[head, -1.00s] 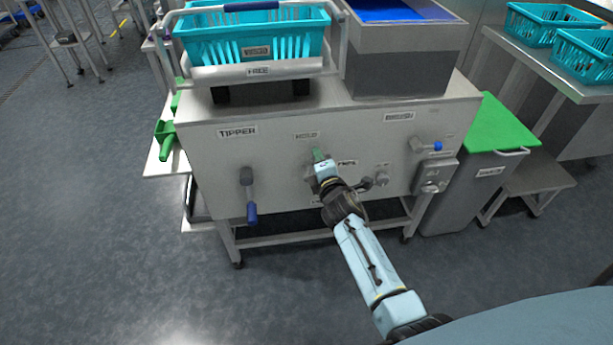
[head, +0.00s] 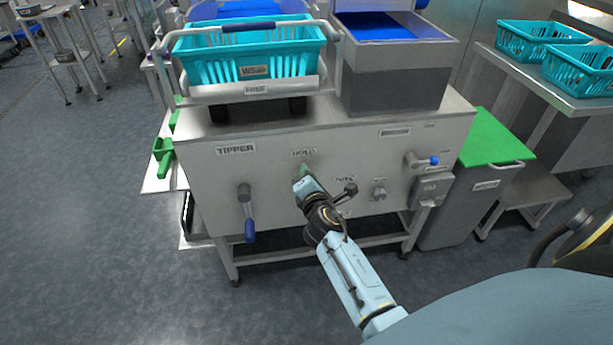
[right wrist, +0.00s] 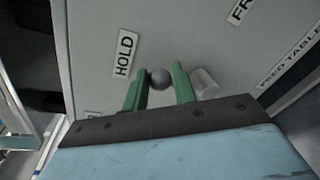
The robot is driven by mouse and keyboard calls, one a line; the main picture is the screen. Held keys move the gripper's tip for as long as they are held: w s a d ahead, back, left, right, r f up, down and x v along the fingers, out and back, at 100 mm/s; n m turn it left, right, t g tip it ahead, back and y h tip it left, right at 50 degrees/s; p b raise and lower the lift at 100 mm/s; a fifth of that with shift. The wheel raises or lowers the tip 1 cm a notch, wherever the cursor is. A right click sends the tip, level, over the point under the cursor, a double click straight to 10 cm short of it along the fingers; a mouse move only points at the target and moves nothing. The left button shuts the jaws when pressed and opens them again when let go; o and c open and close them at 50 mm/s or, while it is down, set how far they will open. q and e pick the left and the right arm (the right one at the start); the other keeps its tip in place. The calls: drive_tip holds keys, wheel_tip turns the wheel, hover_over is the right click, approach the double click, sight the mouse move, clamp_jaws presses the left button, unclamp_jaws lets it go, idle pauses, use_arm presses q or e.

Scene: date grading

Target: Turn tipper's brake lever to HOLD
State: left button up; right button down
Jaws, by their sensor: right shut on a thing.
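The tipper's brake lever shows in the right wrist view as a dark round knob (right wrist: 159,79) between the green fingers of my right gripper (right wrist: 160,85), which is shut on it. The HOLD label (right wrist: 124,53) is just beside the knob; a FREE label (right wrist: 240,12) is farther off at upper right. In the head view my right gripper (head: 305,171) is at the front panel (head: 215,185), right below the HOLD label (head: 303,153). The gripper and arm hide the lever there. My left gripper is not in view.
A blue-handled crank (head: 248,215) hangs under the TIPPER label (head: 235,149). A blue-tipped lever (head: 425,160) and a small knob (head: 379,194) are to the right. A teal crate (head: 220,64) sits on top. A green-lidded bin (head: 497,140) stands at right.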

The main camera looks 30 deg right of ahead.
drive_tip(key=shift+s+a+f+y, duration=0.1)
drive_tip(key=shift+a+f+y, duration=0.2)
drive_tip(key=shift+a+f, duration=0.25)
drive_tip(key=c, duration=1.1)
unclamp_jaws()
drive_tip(key=shift+f, duration=0.1)
drive_tip(key=shift+o, duration=0.5)
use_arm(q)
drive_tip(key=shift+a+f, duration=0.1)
use_arm(e)
drive_tip(key=shift+d, duration=0.15)
drive_tip(key=shift+d+r, duration=0.1)
drive_tip(key=shift+r, duration=0.15)
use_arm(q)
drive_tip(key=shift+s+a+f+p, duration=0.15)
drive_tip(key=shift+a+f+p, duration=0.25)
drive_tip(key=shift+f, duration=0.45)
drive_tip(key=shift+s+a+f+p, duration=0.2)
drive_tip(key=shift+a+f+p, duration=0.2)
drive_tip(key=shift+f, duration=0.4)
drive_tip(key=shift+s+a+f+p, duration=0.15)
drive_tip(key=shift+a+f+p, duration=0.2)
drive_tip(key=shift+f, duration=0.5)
use_arm(e)
drive_tip(key=v, duration=1.3)
drive_tip(key=shift+a, duration=0.25)
